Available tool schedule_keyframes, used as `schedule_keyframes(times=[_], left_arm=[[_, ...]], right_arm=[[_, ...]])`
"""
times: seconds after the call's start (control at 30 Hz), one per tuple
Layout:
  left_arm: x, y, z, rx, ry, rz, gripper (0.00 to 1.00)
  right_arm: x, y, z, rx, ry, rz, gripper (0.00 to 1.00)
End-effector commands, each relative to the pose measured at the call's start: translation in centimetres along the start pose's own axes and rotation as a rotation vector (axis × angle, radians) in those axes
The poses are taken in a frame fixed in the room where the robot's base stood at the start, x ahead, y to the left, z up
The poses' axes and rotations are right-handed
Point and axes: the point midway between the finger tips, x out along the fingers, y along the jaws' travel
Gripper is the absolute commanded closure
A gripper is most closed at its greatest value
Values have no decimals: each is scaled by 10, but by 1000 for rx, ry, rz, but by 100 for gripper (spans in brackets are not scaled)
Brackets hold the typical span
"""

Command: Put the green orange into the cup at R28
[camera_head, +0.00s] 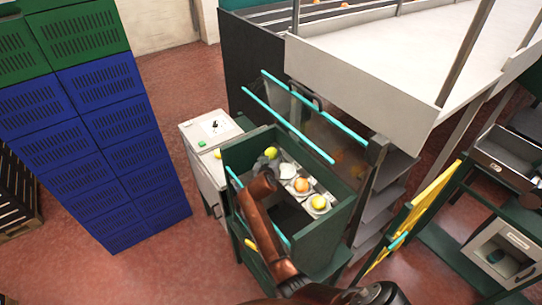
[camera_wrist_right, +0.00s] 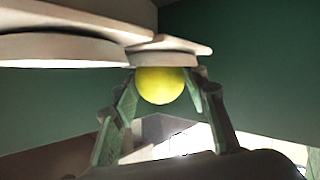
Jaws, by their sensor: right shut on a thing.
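A yellow-green orange (camera_wrist_right: 160,85) sits between the fingers of my right gripper (camera_wrist_right: 163,98) in the right wrist view. The right gripper is shut on it. In the head view the fruit (camera_head: 271,152) shows at the tip of my brown arm, with the gripper (camera_head: 268,158) at the far left end of a row of pale cups. One cup (camera_head: 287,171) near it looks empty. Another cup holds an orange fruit (camera_head: 301,185), and the nearest holds a yellow fruit (camera_head: 319,202). No R28 label can be read. My left gripper is not in view.
The cups stand inside a dark green box-like station (camera_head: 247,150) with raised walls. Pale cup undersides (camera_wrist_right: 60,48) show close above the fruit in the wrist view. Blue crates (camera_head: 100,150) stand left; cyan rails (camera_head: 290,125) run behind the station.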

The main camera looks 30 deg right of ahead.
Motion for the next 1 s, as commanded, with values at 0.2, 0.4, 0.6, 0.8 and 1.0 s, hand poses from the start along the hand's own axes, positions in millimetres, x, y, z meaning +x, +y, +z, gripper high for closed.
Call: schedule_keyframes(times=[0.2, 0.4, 0.6, 0.8, 1.0], left_arm=[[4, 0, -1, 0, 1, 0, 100], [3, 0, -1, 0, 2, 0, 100], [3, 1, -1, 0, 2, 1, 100], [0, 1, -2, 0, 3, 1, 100], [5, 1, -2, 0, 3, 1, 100]], right_arm=[[2, -1, 3, 0, 1, 0, 85], [1, -1, 3, 0, 0, 0, 47], [1, -1, 3, 0, 0, 0, 42], [0, 0, 0, 0, 0, 0, 42], [-24, -1, 1, 3, 0, -2, 42]])
